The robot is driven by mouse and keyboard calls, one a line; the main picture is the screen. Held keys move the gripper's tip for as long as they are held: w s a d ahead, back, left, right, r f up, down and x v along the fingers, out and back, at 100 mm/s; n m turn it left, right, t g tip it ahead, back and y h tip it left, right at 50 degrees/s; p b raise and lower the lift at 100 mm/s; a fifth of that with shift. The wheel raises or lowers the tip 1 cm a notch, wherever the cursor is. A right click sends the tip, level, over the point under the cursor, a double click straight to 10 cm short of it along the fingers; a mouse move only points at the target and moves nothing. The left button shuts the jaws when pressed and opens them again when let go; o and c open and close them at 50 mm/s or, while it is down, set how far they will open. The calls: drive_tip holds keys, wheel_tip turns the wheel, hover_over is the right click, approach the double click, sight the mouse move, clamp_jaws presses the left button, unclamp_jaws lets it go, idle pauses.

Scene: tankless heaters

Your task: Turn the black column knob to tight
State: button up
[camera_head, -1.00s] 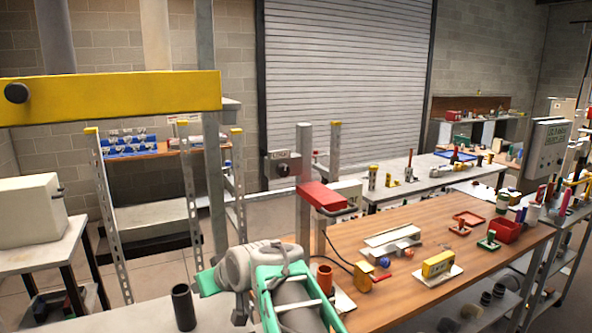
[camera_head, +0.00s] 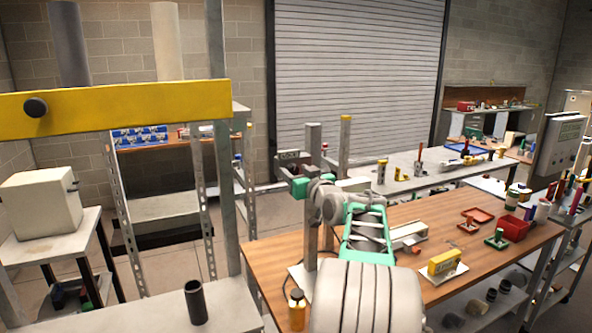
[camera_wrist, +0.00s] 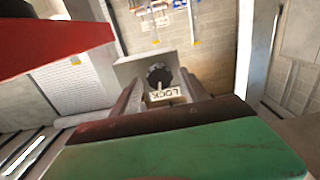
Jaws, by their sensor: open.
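The black knob (camera_wrist: 160,76) shows in the wrist view on the face of a pale box (camera_wrist: 146,66), above a tag reading LOCK (camera_wrist: 164,94). In the head view the grey box (camera_head: 291,157) stands by the metal column (camera_head: 312,140); its knob cannot be made out there. My gripper (camera_head: 298,186), with green parts, is beside the column, just below the box. In the wrist view its two grey fingers are apart, one on each side of the tag and lower knob. They look empty; contact with the knob cannot be told.
A red block (camera_wrist: 50,42) is close at the upper left of the wrist view. A yellow beam (camera_head: 120,103) with another black knob (camera_head: 36,106) crosses the left. The wooden table (camera_head: 440,220) holds a yellow meter (camera_head: 443,262) and a red bin (camera_head: 511,228).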

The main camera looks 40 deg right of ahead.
drive_tip(key=shift+c, duration=0.3)
clamp_jaws()
drive_tip(key=shift+m, duration=0.3)
drive_tip(key=m+b, duration=0.1)
drive_tip(key=m, duration=0.2)
drive_tip(key=shift+f+b, duration=0.1)
drive_tip(key=shift+b, duration=0.3)
drive_tip(key=m, duration=0.6)
drive_tip(key=shift+d, duration=0.1)
drive_tip(key=m+p, duration=0.1)
drive_tip(key=m, duration=0.4)
drive_tip(key=shift+m+p, duration=0.9)
drive_tip(key=shift+m, duration=1.8)
drive_tip(key=shift+f, duration=0.1)
